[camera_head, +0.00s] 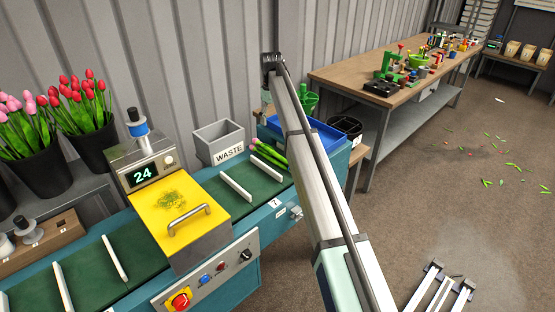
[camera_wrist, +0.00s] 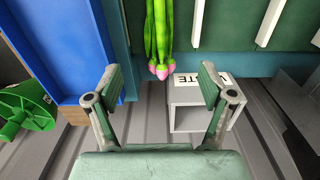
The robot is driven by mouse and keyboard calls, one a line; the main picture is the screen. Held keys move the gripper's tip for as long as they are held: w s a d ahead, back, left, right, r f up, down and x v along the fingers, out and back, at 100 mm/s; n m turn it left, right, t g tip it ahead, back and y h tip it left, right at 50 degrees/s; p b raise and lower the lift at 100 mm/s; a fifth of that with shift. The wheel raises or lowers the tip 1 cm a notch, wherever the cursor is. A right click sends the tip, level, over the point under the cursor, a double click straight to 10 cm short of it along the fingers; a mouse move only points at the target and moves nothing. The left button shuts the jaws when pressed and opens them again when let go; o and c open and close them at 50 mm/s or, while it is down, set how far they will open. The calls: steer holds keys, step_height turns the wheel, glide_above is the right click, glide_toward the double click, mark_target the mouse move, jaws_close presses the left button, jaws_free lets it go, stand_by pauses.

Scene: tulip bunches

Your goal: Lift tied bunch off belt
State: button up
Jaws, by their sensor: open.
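The tulip bunch (camera_head: 268,157) lies on the green belt (camera_head: 211,200) at its far end, beside a white divider. Its green stems and pink heads show; a tie cannot be made out. In the wrist view the bunch (camera_wrist: 158,35) runs down from the top edge, its heads toward the gripper. My gripper (camera_wrist: 162,86) is open and empty, its fingers wide apart. The heads appear between and slightly beyond the fingertips in the picture, with no contact visible. In the head view I cannot make out the fingers.
A grey WASTE box (camera_head: 219,143) stands behind the belt, close to the right finger in the wrist view (camera_wrist: 205,104). A blue tray (camera_head: 318,139) is at the belt's end. The yellow machine cover (camera_head: 207,207) and white dividers (camera_head: 236,187) stand along the belt.

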mark_target(272, 151)
step_height(272, 151, down, 12)
steer(key=p, duration=0.3)
steer(key=shift+f, duration=0.2)
steer(key=shift+f+p, duration=1.1)
steer(key=shift+f, duration=1.5)
steer(key=c, duration=1.3)
